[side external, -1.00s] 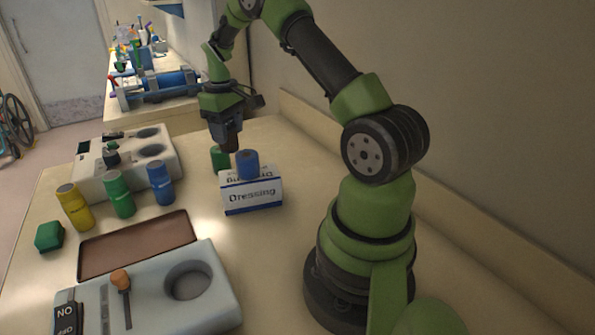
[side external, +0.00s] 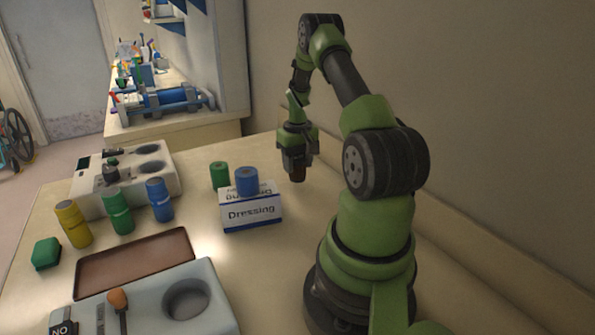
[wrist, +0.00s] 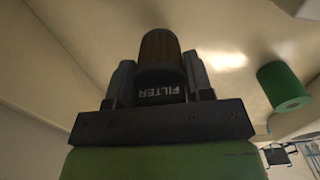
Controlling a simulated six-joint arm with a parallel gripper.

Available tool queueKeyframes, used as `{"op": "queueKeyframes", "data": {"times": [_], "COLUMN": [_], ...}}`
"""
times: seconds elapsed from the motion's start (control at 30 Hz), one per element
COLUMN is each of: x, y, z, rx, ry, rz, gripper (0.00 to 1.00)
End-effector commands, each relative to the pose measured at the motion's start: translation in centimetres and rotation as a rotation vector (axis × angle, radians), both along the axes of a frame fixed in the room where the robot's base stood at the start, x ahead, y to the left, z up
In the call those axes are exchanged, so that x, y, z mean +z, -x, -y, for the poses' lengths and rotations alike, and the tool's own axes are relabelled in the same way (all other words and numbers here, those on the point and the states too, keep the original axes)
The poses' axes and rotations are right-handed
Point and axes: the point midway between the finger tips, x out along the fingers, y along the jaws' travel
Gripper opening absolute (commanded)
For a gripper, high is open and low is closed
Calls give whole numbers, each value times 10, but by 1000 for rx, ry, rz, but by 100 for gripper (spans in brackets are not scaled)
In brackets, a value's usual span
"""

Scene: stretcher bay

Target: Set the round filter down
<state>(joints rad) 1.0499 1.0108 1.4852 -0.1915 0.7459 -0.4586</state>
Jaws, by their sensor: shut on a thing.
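The round filter (wrist: 160,60) is a brown ribbed cylinder with a dark band lettered FILTER. In the wrist view it sits between both fingers of my gripper (wrist: 158,85), which is shut on it. In the side view my gripper (side external: 297,165) points down over the table, right of the dressing box, and the filter's dark brown lower end (side external: 297,175) shows below the fingers. It appears to be held above the table; the exact gap cannot be told.
A Dressing box (side external: 252,212) with a blue cylinder (side external: 247,182) at its top stands left of my gripper. A green cylinder (side external: 219,176) is behind it. Yellow, green and blue canisters (side external: 118,212), a brown tray (side external: 135,263) and two devices are further left. Table right of the box is clear.

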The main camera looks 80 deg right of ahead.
Motion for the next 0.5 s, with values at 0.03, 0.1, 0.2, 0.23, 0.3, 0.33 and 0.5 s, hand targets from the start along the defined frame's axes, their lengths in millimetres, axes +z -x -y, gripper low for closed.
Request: {"op": "queueKeyframes", "data": {"times": [0.03,0.1,0.2,0.23,0.3,0.33,0.5], "x": [-9,-19,-24,-25,-24,-24,-26], "y": [0,0,0,0,0,0,0], "z": [-1,0,0,0,0,0,0], "rx": [1,1,0,0,0,0,1], "ry": [-4,-3,-1,0,1,1,0], "rz": [-2,-1,1,0,1,1,0], "gripper": [24,24,24,24,24,24,24]}}
